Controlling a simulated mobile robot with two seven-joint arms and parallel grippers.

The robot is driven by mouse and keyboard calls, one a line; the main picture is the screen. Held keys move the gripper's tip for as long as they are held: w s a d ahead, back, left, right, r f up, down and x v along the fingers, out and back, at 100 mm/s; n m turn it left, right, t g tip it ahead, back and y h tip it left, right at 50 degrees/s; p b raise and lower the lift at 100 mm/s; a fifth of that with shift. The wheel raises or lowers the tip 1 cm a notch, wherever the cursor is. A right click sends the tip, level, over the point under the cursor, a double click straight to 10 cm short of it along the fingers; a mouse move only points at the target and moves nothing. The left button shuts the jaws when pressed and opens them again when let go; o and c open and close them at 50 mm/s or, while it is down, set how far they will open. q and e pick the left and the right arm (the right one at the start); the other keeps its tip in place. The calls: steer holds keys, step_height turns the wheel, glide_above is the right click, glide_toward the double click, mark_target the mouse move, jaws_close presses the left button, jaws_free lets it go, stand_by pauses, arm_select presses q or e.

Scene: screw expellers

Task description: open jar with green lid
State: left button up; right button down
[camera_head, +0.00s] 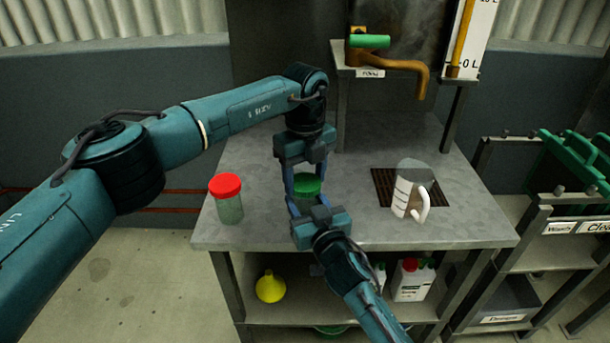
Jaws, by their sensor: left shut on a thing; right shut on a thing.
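The jar with the green lid (307,184) stands on the grey metal table (262,227). Its lid shows between my two grippers, and most of its body is hidden behind my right gripper. My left gripper (305,184) comes down from above and is shut on the green lid. My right gripper (302,205) comes from the front and is shut on the jar, low on its body as far as I can see. The exact finger contact is partly hidden.
A jar with a red lid (228,199) stands to the left. A measuring jug (403,192) stands on the right by a dark grate (384,186). A tap (400,66) overhangs the back. A yellow funnel (270,287) and bottles (411,281) sit on the lower shelf.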

mark_target(305, 182)
arm_select(q)
steer(key=n, duration=0.6)
steer(key=shift+n, duration=0.4)
steer(key=n, duration=0.4)
steer(key=shift+n, duration=0.3)
steer(key=shift+r, duration=0.25)
steer(key=shift+r, duration=0.9)
steer(key=shift+r, duration=2.05)
arm_select(e)
steer(key=c, duration=0.6)
jaws_free()
